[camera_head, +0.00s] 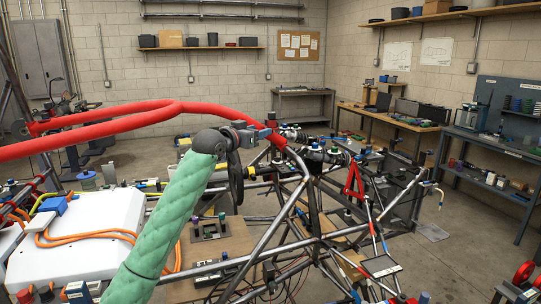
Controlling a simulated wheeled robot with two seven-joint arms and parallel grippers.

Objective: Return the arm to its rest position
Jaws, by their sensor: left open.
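My left arm, in a green quilted sleeve (165,220), reaches up from the bottom left of the head view. My left gripper (264,134) is at its grey end, just under the bend of a red tube (150,108). It is small and partly lost against the parts behind it. It is open, and I see nothing held in it. I cannot tell whether it touches the red tube. The tube chassis (262,240) lies beneath and to the right of the arm. My right gripper is not in view.
A white box (85,235) with orange cables sits at the lower left. Bare tubes and a red suspension part (354,182) stand on the right of the chassis. Workbenches (395,122) line the back right. Open floor (470,225) lies right of the chassis.

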